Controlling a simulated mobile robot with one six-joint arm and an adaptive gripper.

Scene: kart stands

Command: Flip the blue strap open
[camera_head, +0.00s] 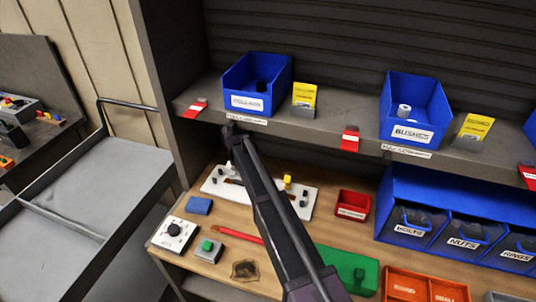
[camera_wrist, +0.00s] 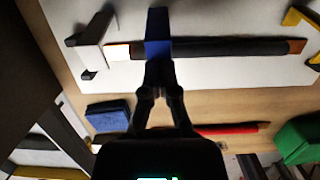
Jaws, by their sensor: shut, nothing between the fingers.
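The blue strap (camera_wrist: 158,48) shows in the wrist view, lying across a dark rod-like tool (camera_wrist: 230,47) on a white board (camera_wrist: 215,75). The strap's upper part looks dark, and it appears to lie closed over the rod. My gripper (camera_wrist: 160,78) is shut and empty, its fingertips overlapping the strap's near end in the picture. I cannot tell whether they touch it. In the head view the white board (camera_head: 218,190) lies on the wooden bench, partly behind my arm.
A blue block (camera_wrist: 108,115), a red stick (camera_wrist: 230,128) and a green box (camera_wrist: 300,140) lie in front of the board. A shelf (camera_head: 320,118) with blue bins overhangs the bench. A red tray (camera_head: 352,204) stands at right.

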